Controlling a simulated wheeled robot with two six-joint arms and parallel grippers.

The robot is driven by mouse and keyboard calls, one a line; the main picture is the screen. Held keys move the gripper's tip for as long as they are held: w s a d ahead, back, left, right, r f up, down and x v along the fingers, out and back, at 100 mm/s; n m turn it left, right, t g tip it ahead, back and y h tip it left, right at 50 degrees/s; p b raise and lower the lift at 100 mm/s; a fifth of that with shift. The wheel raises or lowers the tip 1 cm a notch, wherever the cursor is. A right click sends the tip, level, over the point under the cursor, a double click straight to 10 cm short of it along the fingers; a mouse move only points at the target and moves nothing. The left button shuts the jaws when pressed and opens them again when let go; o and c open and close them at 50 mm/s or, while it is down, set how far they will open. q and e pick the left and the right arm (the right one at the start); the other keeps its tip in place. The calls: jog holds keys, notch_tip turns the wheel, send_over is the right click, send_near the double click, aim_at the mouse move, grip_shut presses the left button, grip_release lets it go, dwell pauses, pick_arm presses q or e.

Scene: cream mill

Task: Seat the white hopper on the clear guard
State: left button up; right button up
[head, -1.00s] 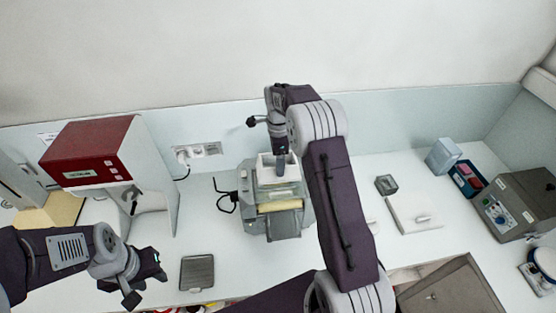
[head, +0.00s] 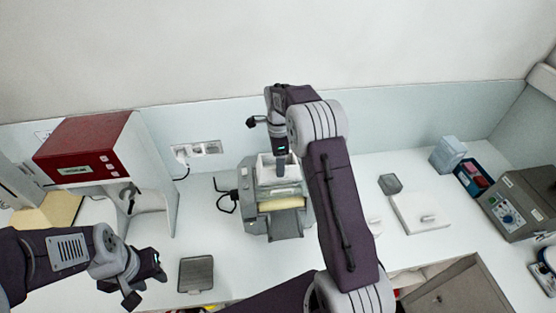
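The white hopper (head: 264,162) is a small white open box at the top of the grey mill (head: 250,207). The clear guard (head: 280,190) is a see-through part on the mill, just below the hopper and above a cream roller. The hopper looks upright over the guard; whether it touches is hard to tell. My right gripper (head: 281,160) points down at the hopper, its tip overlapping the hopper's opening. Its fingers are too small and hidden to show their state. My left gripper (head: 148,287) is low on the left, away from the mill, with its dark fingers apart and empty.
A red-and-white machine (head: 90,148) stands left of the mill. On the right are a white plate (head: 415,212), a small grey box (head: 390,184) and a grey control unit (head: 520,207). A cable runs to the wall socket.

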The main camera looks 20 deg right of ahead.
jog(key=shift+s+r, duration=0.15)
jog(key=shift+w, duration=0.2)
jog(key=shift+s, duration=0.1)
dwell(0.4)
jog(key=shift+p, duration=0.4)
jog(key=shift+f, duration=0.85)
dwell(1.1)
jog(key=o, duration=1.6)
jog(key=shift+o, duration=0.2)
